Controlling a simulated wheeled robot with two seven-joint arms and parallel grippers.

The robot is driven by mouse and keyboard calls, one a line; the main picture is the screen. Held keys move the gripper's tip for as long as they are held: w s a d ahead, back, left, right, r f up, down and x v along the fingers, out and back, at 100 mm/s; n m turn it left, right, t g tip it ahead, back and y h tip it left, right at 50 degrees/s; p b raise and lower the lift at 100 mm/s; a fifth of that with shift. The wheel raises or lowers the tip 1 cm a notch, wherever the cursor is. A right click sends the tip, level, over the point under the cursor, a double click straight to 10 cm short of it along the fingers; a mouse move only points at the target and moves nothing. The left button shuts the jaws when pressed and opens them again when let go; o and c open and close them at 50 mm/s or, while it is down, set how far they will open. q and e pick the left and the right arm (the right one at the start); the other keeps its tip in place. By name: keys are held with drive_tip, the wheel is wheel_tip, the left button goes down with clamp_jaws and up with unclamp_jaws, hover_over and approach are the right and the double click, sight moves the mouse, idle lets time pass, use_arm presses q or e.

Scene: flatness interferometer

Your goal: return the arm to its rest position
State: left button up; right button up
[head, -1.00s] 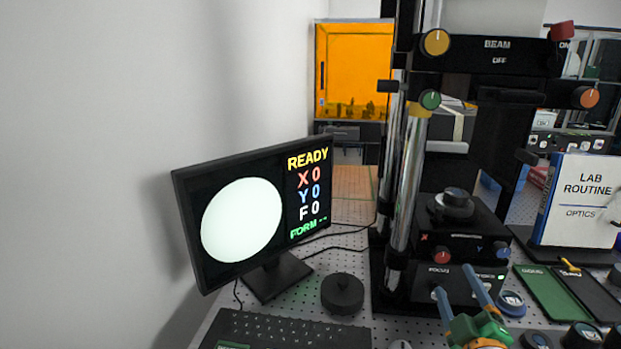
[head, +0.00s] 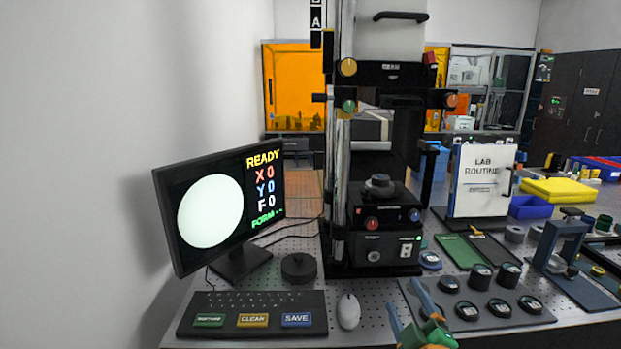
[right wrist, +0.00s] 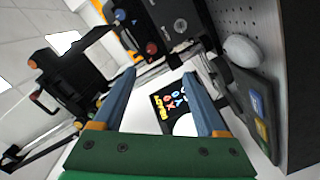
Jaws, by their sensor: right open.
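My right gripper (head: 408,302) is at the lower middle of the head view, in front of the bench's front edge. Its two blue fingers are apart with nothing between them. In the right wrist view the same open fingers (right wrist: 165,105) frame the distant monitor. The black interferometer (head: 385,225) stands upright behind the gripper, apart from it, with knobs and a dark round piece on its stage. My left gripper is in neither current view.
The monitor (head: 215,205) shows READY. The keyboard (head: 250,300) and white mouse (head: 348,311) lie left of the gripper. A dark tray (head: 420,297) with several round pieces lies to its right. A LAB ROUTINE board (head: 482,205) stands behind that.

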drive_tip(key=s+a+f+m+g, duration=0.1)
drive_tip(key=s+f+m+g, duration=0.5)
drive_tip(key=s+f, duration=0.65)
drive_tip(key=s+f+m+g, duration=0.3)
drive_tip(key=s+f+g, duration=0.6)
drive_tip(key=s, duration=0.7)
wheel_tip(320, 180, down, 16)
drive_tip(key=r, duration=0.1)
use_arm(q)
drive_tip(key=shift+w, duration=0.35)
use_arm(e)
drive_tip(key=s+d+f+g, duration=0.1)
drive_tip(key=s+f, duration=1.1)
drive_tip(key=s, duration=0.1)
drive_tip(key=shift+s+d+n, duration=0.2)
drive_tip(key=shift+d+n, duration=0.1)
drive_tip(key=shift+d, duration=0.1)
